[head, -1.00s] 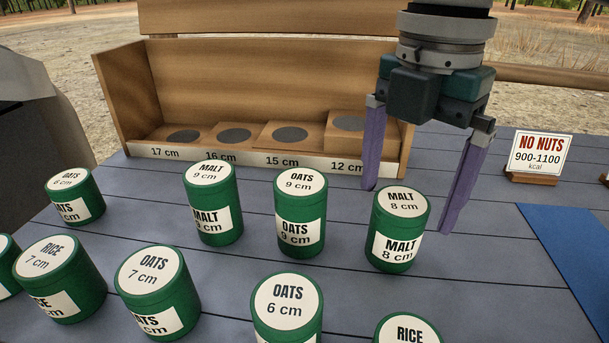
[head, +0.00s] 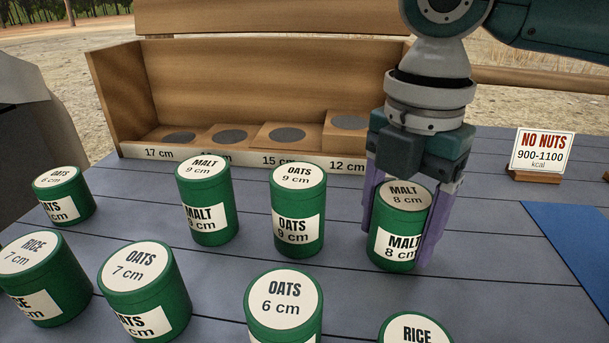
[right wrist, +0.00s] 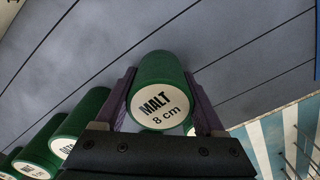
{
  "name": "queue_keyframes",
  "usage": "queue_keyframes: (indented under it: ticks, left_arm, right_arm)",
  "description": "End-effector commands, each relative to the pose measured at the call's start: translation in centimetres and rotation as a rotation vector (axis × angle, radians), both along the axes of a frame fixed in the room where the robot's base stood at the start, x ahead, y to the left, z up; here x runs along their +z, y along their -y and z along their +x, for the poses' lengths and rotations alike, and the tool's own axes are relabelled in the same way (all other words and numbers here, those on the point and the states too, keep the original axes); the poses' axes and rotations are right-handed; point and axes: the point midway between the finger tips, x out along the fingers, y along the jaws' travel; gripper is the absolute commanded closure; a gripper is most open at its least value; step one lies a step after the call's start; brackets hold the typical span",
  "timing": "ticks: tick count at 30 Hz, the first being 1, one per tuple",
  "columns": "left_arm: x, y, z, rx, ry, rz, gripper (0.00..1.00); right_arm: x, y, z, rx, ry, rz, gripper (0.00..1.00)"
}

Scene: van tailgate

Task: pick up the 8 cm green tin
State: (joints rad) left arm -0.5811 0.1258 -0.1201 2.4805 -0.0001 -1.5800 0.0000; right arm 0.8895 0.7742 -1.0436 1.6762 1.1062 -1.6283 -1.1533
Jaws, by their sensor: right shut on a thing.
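The green tin labelled MALT 8 cm (head: 392,246) stands upright on the grey slatted table, right of the middle in the head view. My right gripper (head: 407,238) comes down over it from above, one purple finger on each side, shut on it. In the right wrist view the same tin (right wrist: 162,88) sits between the two fingers of my right gripper (right wrist: 163,100), its lid facing the camera. The tin appears to rest on the table. My left gripper is not in view.
Other green tins stand near: OATS 9 cm (head: 297,210), MALT 9 cm (head: 207,203), OATS 6 cm (head: 284,305) and RICE (head: 409,330). A wooden rack (head: 240,85) with height-marked steps stands behind.

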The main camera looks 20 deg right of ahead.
Motion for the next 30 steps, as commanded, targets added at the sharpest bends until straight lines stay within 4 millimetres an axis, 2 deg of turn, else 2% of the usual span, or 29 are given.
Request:
queue_keyframes:
  ticks: [2,15,23,26,30]
  left_arm:
    - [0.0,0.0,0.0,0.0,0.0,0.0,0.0]
    - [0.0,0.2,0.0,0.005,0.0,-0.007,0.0]
    - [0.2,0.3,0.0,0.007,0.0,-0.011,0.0]
    - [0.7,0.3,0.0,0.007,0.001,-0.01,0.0]
    - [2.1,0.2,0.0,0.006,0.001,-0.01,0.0]
  right_arm:
    - [0.0,0.0,0.0,0.0,0.0,0.0,0.44]
    - [0.0,0.0,0.0,0.0,0.0,0.0,0.93]
    - [0.4,0.0,0.0,0.0,0.001,0.0,0.93]
    - [1.5,0.0,0.0,0.0,0.002,0.001,0.93]
    - [4.8,0.0,0.1,0.0,0.005,0.001,0.93]
